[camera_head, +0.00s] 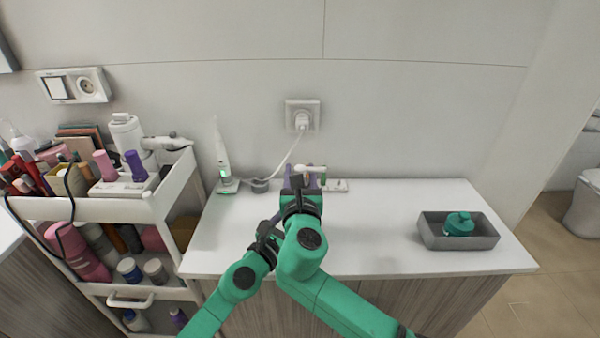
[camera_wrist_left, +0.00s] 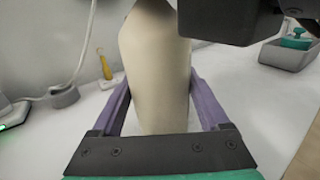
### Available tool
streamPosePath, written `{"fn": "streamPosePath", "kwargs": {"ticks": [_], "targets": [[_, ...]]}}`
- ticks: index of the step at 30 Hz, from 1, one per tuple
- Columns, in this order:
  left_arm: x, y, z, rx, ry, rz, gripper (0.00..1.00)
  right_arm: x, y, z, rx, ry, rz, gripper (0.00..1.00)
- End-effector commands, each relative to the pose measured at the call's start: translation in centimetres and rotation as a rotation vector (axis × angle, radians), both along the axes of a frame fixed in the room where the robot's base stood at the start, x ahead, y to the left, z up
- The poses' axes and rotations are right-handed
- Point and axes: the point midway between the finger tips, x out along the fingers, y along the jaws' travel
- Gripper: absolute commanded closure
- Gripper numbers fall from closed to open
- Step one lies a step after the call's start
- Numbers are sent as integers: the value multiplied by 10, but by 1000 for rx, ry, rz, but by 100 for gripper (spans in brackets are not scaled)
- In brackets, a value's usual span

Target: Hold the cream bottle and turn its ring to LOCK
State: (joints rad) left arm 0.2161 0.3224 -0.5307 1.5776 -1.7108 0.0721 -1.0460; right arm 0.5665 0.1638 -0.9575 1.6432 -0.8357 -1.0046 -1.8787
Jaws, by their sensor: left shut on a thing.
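The cream bottle (camera_wrist_left: 157,75) stands upright in the left wrist view, between the purple fingers of my left gripper (camera_wrist_left: 158,105), which is shut on its body. In the head view my left gripper (camera_head: 277,218) reaches in from the left, its fingertips mostly hidden by the right arm. My right gripper (camera_head: 302,181) is above the bottle's top, with purple fingers on either side of a white part, apparently the pump head (camera_head: 311,168). Its dark body (camera_wrist_left: 230,18) shows at the top of the left wrist view. The ring and its markings are hidden, and the right jaw's grip is unclear.
A grey tray (camera_head: 430,236) with a teal-green item (camera_head: 459,223) sits on the right of the white counter (camera_head: 385,213). An electric toothbrush (camera_head: 222,155) stands at back left, near a small grey cup (camera_head: 260,186) and a cable. A crowded cart (camera_head: 150,205) borders the left.

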Motion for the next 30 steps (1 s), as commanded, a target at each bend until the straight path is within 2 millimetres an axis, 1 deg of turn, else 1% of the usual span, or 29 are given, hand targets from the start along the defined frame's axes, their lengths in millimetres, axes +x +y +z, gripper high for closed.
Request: {"fn": "streamPosePath", "kwargs": {"ticks": [1, 3, 11, 17, 23, 30], "targets": [[0, 0, 1, -2, -1, 0, 100, 0, 0, 0, 0, 0, 0, 76], [0, 0, 1, -2, -1, 0, 100, 0, 0, 0, -1, 0, -1, 100], [0, 0, 1, -2, -1, 0, 100, 0, 0, 0, -1, 0, 17, 100], [0, 0, 1, -2, -1, 0, 100, 0, 1, 0, -4, -1, 86, 100], [0, 0, 1, -2, -1, 0, 100, 0, 5, 0, -7, -1, 222, 100], [0, 0, 1, -2, -1, 0, 100, -2, 11, 0, -8, -3, 442, 100]]}}
